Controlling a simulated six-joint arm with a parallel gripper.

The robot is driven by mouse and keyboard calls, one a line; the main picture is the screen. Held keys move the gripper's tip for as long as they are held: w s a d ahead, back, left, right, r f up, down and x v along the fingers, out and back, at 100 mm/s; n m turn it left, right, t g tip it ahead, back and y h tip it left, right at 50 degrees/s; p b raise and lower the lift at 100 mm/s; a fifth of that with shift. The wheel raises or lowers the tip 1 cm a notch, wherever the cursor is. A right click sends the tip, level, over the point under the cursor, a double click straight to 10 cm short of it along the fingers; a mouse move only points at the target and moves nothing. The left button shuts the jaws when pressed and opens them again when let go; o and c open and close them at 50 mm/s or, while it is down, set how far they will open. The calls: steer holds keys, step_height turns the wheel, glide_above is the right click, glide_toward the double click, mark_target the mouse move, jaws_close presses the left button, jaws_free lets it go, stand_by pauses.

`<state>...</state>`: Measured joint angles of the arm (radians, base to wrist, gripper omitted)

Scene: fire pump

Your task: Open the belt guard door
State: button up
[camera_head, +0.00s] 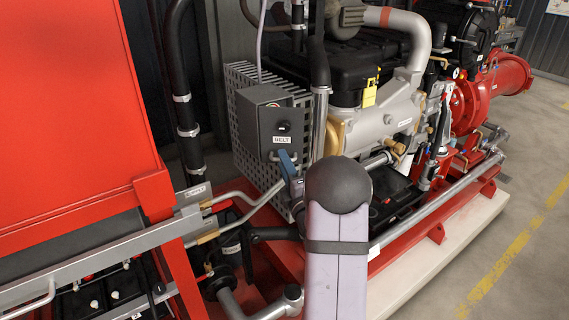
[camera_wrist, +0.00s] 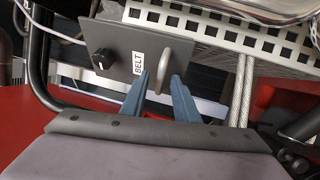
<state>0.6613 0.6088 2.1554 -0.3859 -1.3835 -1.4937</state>
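The belt guard door is a grey panel with a BELT label, a black knob and a curved handle. In the head view the grey box (camera_head: 256,120) with this panel stands left of the engine. In the wrist view the panel (camera_wrist: 118,40) fills the upper middle, and its light grey handle (camera_wrist: 163,66) is right of the label. My gripper (camera_wrist: 160,76) has its two blue fingers apart, one on each side of the handle. Whether a finger touches the handle cannot be told. In the head view my gripper (camera_head: 284,156) is at the panel's lower edge, partly hidden by my arm. The door appears shut.
A perforated guard (camera_head: 246,75) surrounds the box. A large red cabinet (camera_head: 75,110) stands at the left, and pipes (camera_head: 248,203) run below the box. The engine (camera_head: 378,115) is close on the right. Open floor (camera_head: 515,240) lies at the far right.

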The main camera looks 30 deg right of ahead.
jaws_close()
